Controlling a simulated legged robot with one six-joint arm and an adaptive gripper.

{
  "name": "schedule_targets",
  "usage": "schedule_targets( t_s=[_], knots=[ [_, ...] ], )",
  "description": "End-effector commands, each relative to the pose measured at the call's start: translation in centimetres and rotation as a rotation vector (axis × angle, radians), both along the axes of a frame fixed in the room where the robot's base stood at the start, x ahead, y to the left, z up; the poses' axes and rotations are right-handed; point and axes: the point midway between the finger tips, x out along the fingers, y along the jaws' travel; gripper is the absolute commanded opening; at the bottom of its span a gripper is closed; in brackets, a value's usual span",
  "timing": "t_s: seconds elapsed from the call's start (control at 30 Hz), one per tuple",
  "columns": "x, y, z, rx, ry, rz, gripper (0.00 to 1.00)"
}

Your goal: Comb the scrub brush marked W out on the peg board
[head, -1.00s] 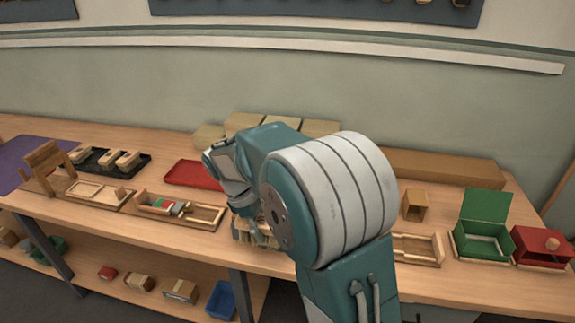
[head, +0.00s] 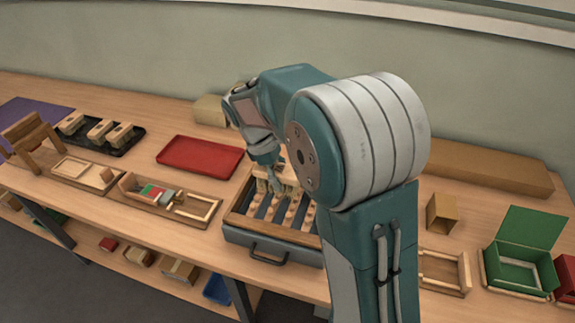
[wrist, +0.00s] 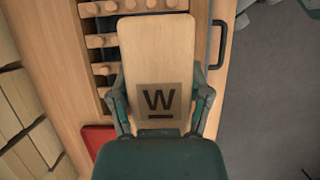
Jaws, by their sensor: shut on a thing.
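The scrub brush marked W (wrist: 157,55) is a pale wooden block with a dark W on a tan patch. My gripper (wrist: 160,95) is shut on it, one finger on each side of the block. In the wrist view the brush lies over the peg board (wrist: 101,43), which has rows of wooden pegs with dark gaps between. In the head view the peg board (head: 272,236) is a wooden-framed box with a grey front and handle. My gripper (head: 268,170) is above its back part there. My arm hides the board's right side. The bristles are hidden, so I cannot tell whether they touch the pegs.
A red tray (head: 200,157) lies left of the board. A black tray (head: 97,152) with several brushes stands further left. Wooden fixtures (head: 170,199) line the front edge. A green open box (head: 521,255) and a small tan box (head: 441,212) are at right.

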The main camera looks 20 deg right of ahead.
Motion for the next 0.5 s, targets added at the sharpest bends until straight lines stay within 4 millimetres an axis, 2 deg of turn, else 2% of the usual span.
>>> schedule_targets(
  t_s=[0.3,0.5],
  knots=[
    [0.0,-1.0,-3.5,0.008,0.004,-0.002,0.25],
    [0.0,-0.7,-5.7,0.005,0.004,0.0,0.25]
  ],
)
